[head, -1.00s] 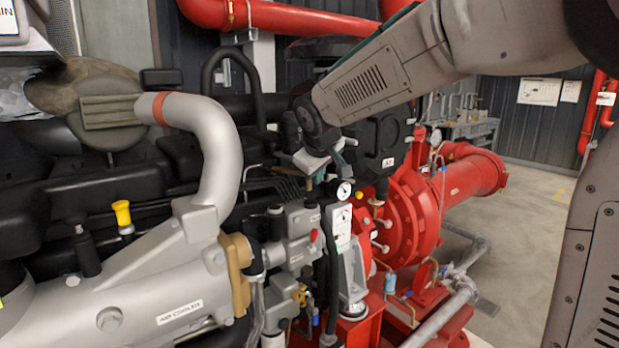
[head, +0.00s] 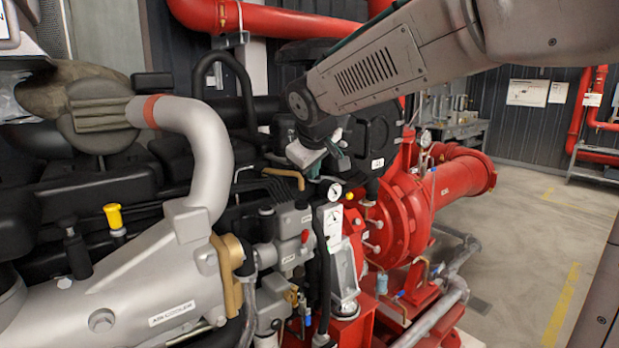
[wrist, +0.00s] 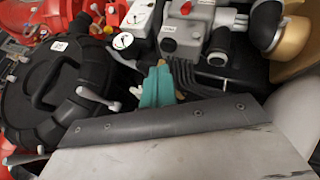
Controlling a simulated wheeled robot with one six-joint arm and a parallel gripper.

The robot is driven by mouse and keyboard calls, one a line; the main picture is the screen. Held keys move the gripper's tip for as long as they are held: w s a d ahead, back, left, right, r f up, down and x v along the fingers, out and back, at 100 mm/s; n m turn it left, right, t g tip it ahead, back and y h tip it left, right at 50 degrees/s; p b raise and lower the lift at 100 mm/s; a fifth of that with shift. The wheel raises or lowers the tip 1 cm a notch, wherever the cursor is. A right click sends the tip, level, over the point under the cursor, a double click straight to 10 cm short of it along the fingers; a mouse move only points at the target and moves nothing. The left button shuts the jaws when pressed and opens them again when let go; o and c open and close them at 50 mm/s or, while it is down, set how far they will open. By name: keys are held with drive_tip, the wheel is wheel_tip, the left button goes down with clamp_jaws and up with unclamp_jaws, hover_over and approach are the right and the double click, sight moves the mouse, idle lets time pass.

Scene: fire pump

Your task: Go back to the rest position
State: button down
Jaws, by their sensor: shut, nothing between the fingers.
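My gripper (head: 330,160) hangs from the arm above the middle of the fire pump's engine, in the head view. Its teal fingers (wrist: 157,88) show near the centre of the wrist view, shut with nothing between them. A white-faced pressure gauge (head: 334,192) appears just below the gripper in the head view. No contact between the gripper and the pump can be made out. The fingertips are small and partly hidden in the head view.
The grey air-cooler pipe (head: 207,150) rises at the left. The red pump casing (head: 400,210) and its pipes stand to the right. A red overhead pipe (head: 290,20) runs behind the arm. Open floor (head: 530,220) lies at the far right.

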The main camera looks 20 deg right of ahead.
drive_tip(key=v, duration=0.5)
drive_tip(key=s+f+m+g, duration=0.1)
drive_tip(key=s+f, duration=0.4)
drive_tip(key=s, duration=0.5)
drive_tip(key=s+f+m+g+y, duration=0.1)
drive_tip(key=s+f, duration=0.4)
drive_tip(key=s, duration=0.6)
drive_tip(key=s+f+m+g+y, duration=0.1)
drive_tip(key=s+f+m+g, duration=0.2)
drive_tip(key=s, duration=0.8)
wheel_tip(320, 180, down, 2)
drive_tip(key=shift+d+f+g, duration=0.2)
drive_tip(key=shift+d+g, duration=0.3)
drive_tip(key=c, duration=2.1)
unclamp_jaws()
drive_tip(key=shift+c, duration=0.2)
